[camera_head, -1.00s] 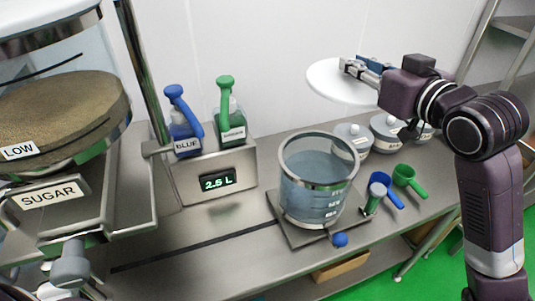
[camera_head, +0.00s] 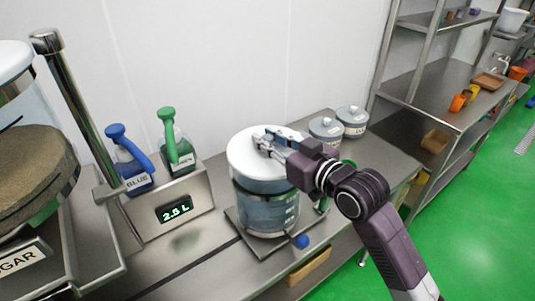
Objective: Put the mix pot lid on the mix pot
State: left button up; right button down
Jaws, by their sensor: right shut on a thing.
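The mix pot (camera_head: 265,213) is a clear vessel with metal bands and markings, holding bluish liquid, on a square metal base on the steel counter. The white round mix pot lid (camera_head: 243,152) is over the pot's mouth and roughly level. It hides the opening, and I cannot tell whether it touches the rim or hovers just above. My right gripper (camera_head: 263,141) is shut on the handle at the top of the lid, its arm coming in from the lower right. My left gripper is not in view.
A blue bottle (camera_head: 133,165) and a green bottle (camera_head: 177,147) stand left of the pot at a box reading 2.5 L (camera_head: 178,210). Lidded grey jars (camera_head: 352,121) stand behind my right gripper. A blue knob (camera_head: 301,241) is at the pot's front.

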aim_at(268, 157)
notch_tip(268, 157, down, 5)
jog(key=shift+f, duration=0.1)
dwell(0.3)
jog(key=shift+f, duration=0.2)
jog(key=c, duration=1.7)
grip_release()
jog(key=shift+c, duration=0.2)
